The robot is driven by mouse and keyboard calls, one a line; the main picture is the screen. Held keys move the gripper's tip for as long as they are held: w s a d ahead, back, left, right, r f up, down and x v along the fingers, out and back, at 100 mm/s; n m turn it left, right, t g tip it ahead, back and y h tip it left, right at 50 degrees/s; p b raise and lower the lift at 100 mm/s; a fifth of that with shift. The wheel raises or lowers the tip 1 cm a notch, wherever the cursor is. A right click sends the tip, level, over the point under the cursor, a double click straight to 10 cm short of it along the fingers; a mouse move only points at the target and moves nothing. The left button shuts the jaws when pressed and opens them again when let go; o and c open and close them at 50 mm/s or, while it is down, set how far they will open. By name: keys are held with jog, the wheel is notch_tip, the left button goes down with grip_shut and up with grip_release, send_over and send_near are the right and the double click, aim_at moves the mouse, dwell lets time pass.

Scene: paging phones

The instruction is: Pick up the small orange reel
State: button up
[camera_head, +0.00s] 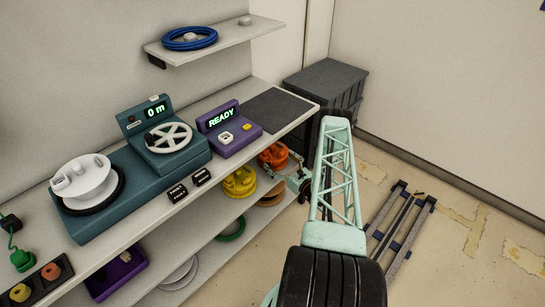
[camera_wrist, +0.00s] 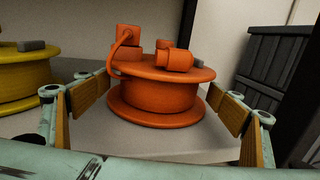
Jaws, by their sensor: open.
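The small orange reel (camera_wrist: 158,95) stands upright on a pale shelf in the wrist view, with an orange plug and a short cable loop on its top. It also shows in the head view (camera_head: 273,157), on the shelf under the bench top, partly hidden by the bench edge. My gripper (camera_wrist: 160,105) is open, one finger to each side of the reel in the wrist view. The reel appears just ahead of the fingers; I cannot tell whether it lies between the tips. In the head view my gripper (camera_head: 299,178) is at the shelf's right end.
A yellow reel (camera_wrist: 24,75) stands close on the left, near my left finger; it shows also in the head view (camera_head: 239,182). Dark stacked crates (camera_head: 328,88) stand behind. The bench top (camera_head: 222,165) overhangs the shelf. Floor rails (camera_head: 402,225) lie at right.

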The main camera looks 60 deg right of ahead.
aim_at(274, 151)
jog(key=shift+b+x, duration=0.55)
jog(key=shift+x, duration=1.85)
jog(key=shift+c, duration=0.3)
jog(key=shift+r, duration=0.1)
jog(key=c, duration=1.2)
jog(key=shift+r, duration=0.1)
jog(key=shift+c, duration=0.2)
jog(key=shift+w+r+p, duration=0.1)
jog(key=shift+r+p, duration=0.4)
jog(key=shift+r, duration=1.05)
jog(key=shift+a+r, duration=0.1)
jog(key=shift+r, duration=0.05)
jog(key=s+a+p, duration=0.1)
jog(key=s+a, duration=0.2)
jog(key=a, duration=0.1)
jog(key=s+a+r+p, duration=0.1)
jog(key=s+a, duration=0.2)
jog(key=s, duration=0.1)
jog(key=s+a, duration=0.4)
jog(key=shift+a+r+p, duration=0.2)
jog(key=shift+a+p, duration=0.1)
jog(key=shift+p, duration=0.1)
